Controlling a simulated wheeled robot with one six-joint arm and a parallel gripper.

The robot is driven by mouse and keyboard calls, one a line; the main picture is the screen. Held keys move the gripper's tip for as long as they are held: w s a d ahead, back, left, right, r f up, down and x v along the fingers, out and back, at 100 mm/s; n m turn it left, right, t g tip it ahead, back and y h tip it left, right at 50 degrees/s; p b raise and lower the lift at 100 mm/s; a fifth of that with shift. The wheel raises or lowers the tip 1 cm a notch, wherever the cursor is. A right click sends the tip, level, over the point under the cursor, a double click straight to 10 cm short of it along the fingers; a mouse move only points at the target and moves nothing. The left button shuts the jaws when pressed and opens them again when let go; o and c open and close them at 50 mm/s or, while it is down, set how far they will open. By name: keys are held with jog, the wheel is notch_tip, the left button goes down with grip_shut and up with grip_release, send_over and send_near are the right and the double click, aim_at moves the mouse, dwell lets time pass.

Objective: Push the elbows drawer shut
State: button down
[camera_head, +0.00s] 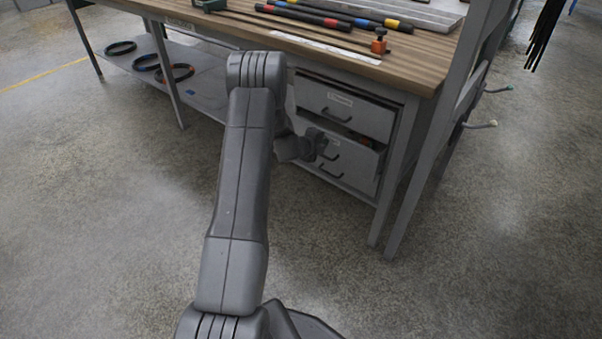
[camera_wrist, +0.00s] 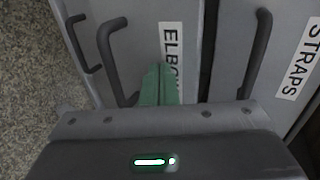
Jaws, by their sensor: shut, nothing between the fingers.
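The elbows drawer (camera_head: 352,157) is the one below the top drawer in the cabinet under the bench. It stands a little out, with a narrow opening and some orange contents along its top edge. In the wrist view its grey front carries a partly covered ELBOWS label (camera_wrist: 171,40) and a dark bar handle (camera_wrist: 113,60). My gripper (camera_head: 322,145) is at this front in the head view. In the wrist view its green fingers (camera_wrist: 163,80) are shut and empty, overlapping the label beside the handle. I cannot tell whether they touch the front.
The STRAPS drawer (camera_head: 360,112) above looks closed; its handle (camera_wrist: 260,50) shows in the wrist view. Another handle (camera_wrist: 80,45) is below the elbows drawer. The wooden bench top (camera_head: 420,68) holds tools and overhangs the cabinet. A grey post (camera_head: 432,150) stands right; the floor in front is clear.

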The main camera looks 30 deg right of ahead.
aim_at(328, 138)
jog(key=d+p, duration=0.1)
jog(key=w+d+p, duration=0.1)
jog(key=d, duration=0.1)
jog(key=w+d+p, duration=0.1)
jog(key=shift+d+r, duration=0.15)
jog(key=shift+d, duration=0.25)
jog(key=shift+d+f, duration=0.1)
jog(key=shift+f, duration=0.1)
jog(key=s+a+b, duration=0.3)
jog(key=a+b, duration=0.2)
jog(key=a, duration=0.4)
jog(key=shift+s+a+b, duration=0.15)
jog(key=shift+s+b, duration=0.2)
jog(key=shift+s, duration=0.05)
